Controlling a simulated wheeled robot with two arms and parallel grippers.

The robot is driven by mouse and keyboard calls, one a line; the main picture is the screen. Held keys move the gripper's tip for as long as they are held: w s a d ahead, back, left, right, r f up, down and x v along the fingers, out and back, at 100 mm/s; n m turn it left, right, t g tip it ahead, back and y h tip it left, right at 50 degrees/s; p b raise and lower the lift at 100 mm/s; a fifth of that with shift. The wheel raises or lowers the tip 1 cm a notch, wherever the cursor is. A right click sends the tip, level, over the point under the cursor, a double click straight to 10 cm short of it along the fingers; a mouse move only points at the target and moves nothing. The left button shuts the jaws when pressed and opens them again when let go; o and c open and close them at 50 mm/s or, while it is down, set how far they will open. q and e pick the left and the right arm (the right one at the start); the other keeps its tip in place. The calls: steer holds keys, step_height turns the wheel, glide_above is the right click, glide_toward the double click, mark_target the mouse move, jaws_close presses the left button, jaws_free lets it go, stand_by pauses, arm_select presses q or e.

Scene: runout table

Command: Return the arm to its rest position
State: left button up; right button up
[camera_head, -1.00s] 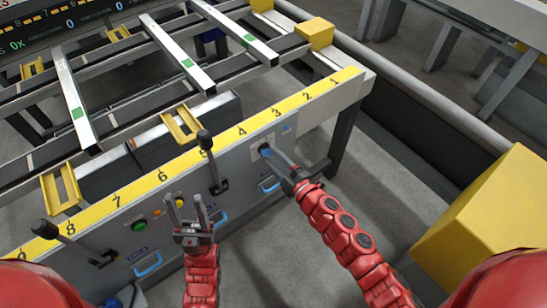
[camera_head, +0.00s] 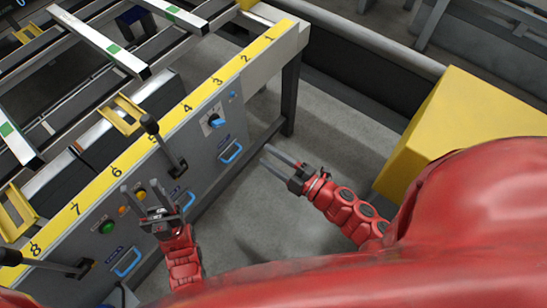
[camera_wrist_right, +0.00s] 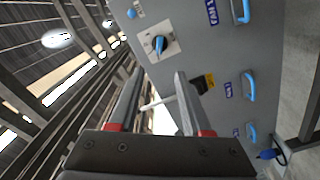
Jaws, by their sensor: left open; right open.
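My right gripper (camera_head: 281,163) is open and empty. It is in free air over the grey floor, to the right of the runout table's front panel and apart from it. In the right wrist view its two fingers (camera_wrist_right: 157,100) are spread with nothing between them. A blue rotary knob (camera_head: 216,122) on a light plate sits on the panel; it also shows in the right wrist view (camera_wrist_right: 158,45). My left gripper (camera_head: 146,200) is open and empty in front of the panel, near a green button (camera_head: 106,227).
A black lever (camera_head: 165,150) stands out from the panel, and another lever (camera_head: 50,264) is at the lower left. Blue handles (camera_head: 230,152) line the panel. A large yellow block (camera_head: 470,115) is at the right. The floor (camera_head: 250,215) between table and block is clear.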

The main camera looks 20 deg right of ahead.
steer(key=shift+s+d, duration=0.25)
steer(key=shift+s, duration=0.15)
